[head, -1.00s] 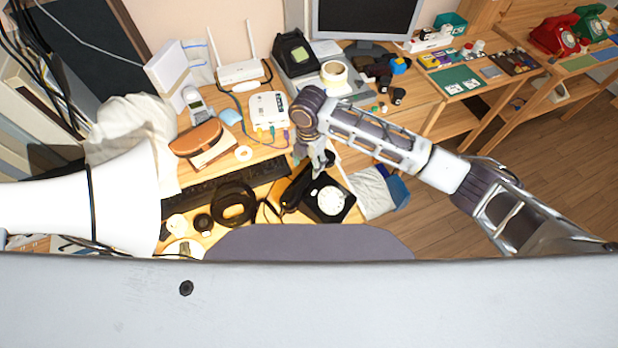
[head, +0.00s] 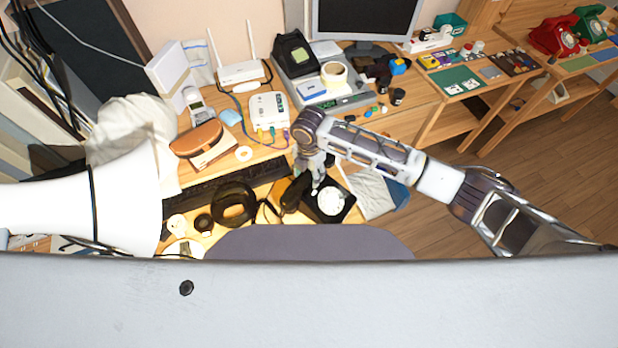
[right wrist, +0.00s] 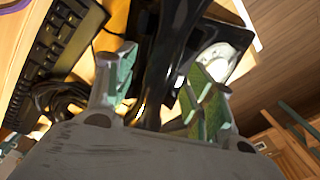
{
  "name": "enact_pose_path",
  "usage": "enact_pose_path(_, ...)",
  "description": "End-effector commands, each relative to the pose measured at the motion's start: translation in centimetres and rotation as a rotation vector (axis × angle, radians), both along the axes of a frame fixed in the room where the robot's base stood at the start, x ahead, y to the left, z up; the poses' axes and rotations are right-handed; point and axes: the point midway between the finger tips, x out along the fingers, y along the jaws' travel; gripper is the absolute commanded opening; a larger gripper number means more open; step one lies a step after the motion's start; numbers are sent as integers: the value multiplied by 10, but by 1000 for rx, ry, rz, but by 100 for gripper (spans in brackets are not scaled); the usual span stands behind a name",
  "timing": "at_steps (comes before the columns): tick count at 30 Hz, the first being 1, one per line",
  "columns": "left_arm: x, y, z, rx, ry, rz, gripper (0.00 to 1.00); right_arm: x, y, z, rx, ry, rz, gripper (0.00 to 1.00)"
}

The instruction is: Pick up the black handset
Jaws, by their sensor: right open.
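A black dial phone (head: 347,207) with a white dial stands on the desk, just right of the headphones. Its black handset (head: 293,196) lies at its left side, partly hidden by my gripper in the head view. My right gripper (head: 316,178) is right over the handset, pointing down. In the right wrist view, the handset (right wrist: 172,48) runs between the two open, green-padded fingers (right wrist: 160,90). The fingers are apart, one on each side of it, and I cannot tell whether either touches it. The white dial (right wrist: 214,60) shows behind the right finger. My left gripper is not in view.
A black keyboard (head: 215,188) and black headphones (head: 234,203) lie left of the phone. A white router box (head: 268,110) with cables stands behind. A large white cone-shaped thing (head: 120,200) fills the left. A grey-white cloth or bag (head: 368,192) lies at the right desk edge.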

Motion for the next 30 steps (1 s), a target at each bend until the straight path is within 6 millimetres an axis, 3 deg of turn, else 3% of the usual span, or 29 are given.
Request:
enact_pose_path(6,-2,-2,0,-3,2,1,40,0,0,-17,1,1,-1,54)
enact_pose_path(21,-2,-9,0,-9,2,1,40,0,0,-18,1,-1,0,52)
enact_pose_path(30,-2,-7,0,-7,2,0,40,0,0,-18,1,-1,0,14)
